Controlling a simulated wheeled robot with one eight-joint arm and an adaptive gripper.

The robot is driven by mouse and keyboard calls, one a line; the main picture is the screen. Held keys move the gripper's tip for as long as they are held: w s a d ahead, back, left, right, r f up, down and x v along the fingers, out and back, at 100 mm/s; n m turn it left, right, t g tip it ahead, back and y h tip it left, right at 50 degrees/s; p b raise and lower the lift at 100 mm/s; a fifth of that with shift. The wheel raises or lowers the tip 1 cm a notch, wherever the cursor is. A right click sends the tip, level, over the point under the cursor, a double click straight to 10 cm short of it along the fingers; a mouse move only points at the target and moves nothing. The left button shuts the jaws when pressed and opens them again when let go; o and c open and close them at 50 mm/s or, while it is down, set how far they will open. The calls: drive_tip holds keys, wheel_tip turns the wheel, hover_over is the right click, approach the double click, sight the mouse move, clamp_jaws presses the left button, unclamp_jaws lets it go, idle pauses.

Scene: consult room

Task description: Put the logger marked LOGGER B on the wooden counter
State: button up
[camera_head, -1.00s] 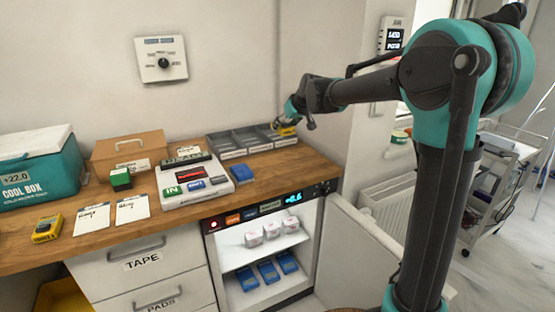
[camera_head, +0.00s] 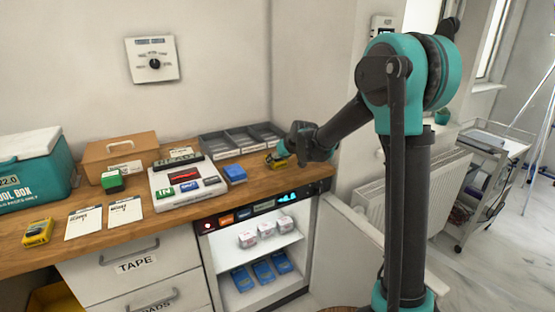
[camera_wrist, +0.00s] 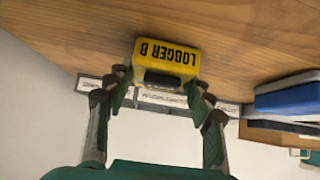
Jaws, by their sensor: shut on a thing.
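The yellow logger (camera_wrist: 166,62) is marked LOGGER B, its lettering upside down in the wrist view. My gripper (camera_wrist: 161,88) is shut on it, one finger on each side. In the head view the logger (camera_head: 277,160) shows small and partly hidden under my gripper (camera_head: 281,156). It is at the right end of the wooden counter (camera_head: 215,192), at or just above its surface; I cannot tell if it touches. The counter's wood also fills the top of the wrist view (camera_wrist: 240,35).
Left of my gripper are a blue block (camera_head: 235,173), a white device (camera_head: 163,203) and a grey tray (camera_head: 216,146). Another yellow logger (camera_head: 38,232) lies far left. Below the counter is an open fridge (camera_head: 237,269) with its door (camera_head: 350,255) swung out.

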drive_tip(key=shift+f, duration=0.1)
drive_tip(key=o, duration=1.3)
drive_tip(key=shift+c, duration=0.2)
drive_tip(key=v, duration=1.2)
drive_tip(key=s+d+f+m+g+h, duration=0.1)
drive_tip(key=s+d+f+m, duration=0.1)
drive_tip(key=s+d+f, duration=0.4)
drive_tip(key=s+d+f+m+g+h, duration=0.1)
drive_tip(key=s+d+f, duration=0.5)
drive_tip(key=s, duration=0.9)
drive_tip(key=s+d+f+m+g+h, duration=0.1)
drive_tip(key=s+d+f+m+h, duration=0.2)
drive_tip(key=s+d+f, duration=0.4)
drive_tip(key=s+d, duration=0.3)
drive_tip(key=d, duration=0.1)
drive_tip(key=shift+s+m, duration=0.15)
drive_tip(key=shift+m, duration=0.25)
